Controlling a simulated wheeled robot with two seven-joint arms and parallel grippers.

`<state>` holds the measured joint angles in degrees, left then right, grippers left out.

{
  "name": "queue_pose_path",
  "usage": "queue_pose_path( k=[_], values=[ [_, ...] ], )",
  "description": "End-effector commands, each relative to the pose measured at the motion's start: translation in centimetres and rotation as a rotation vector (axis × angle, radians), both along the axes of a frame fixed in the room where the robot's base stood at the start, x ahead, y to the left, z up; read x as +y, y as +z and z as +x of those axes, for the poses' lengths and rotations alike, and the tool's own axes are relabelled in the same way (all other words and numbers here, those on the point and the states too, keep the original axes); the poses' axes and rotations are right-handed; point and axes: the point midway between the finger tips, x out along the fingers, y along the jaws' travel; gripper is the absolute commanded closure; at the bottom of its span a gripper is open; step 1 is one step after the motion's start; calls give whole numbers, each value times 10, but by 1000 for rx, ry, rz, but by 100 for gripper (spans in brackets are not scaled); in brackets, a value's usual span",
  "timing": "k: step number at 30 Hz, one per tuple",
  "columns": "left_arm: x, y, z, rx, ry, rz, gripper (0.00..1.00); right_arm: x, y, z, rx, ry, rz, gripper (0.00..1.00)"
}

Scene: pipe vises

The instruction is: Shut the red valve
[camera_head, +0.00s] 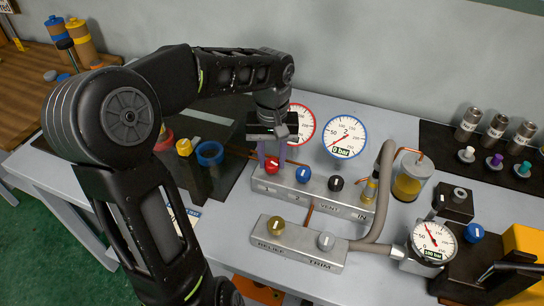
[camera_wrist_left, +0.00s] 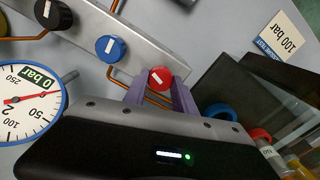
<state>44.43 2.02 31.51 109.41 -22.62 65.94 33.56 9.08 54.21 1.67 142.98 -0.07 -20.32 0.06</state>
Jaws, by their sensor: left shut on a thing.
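The red valve (camera_head: 272,166) is a small round knob with a white mark at the left end of the grey manifold block (camera_head: 318,189). My left gripper (camera_head: 272,158) reaches down onto it from above, its purple fingers on either side. In the left wrist view the red valve (camera_wrist_left: 161,78) sits between the two purple fingers (camera_wrist_left: 160,92), which are shut on it. Its white mark shows, but the fingers hide part of its sides. The red-rimmed gauge (camera_head: 303,124) behind is partly covered by the gripper. My right gripper is not in view.
Blue (camera_head: 303,174) and black (camera_head: 336,183) knobs stand right of the red valve. A blue-rimmed gauge (camera_head: 345,136) showing 0 bar is behind them. A lower block (camera_head: 297,246) carries olive and grey knobs. A hose (camera_head: 384,195) curves at the right.

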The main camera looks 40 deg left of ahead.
Motion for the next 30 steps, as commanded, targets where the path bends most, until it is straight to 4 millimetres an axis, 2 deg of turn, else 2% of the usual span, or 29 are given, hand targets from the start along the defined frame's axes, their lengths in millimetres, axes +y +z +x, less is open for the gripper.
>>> queue_pose_path(
  k=[30],
  values=[
    [-1, 1, 1, -2, -957, 2, 100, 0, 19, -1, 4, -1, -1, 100]
  ],
)
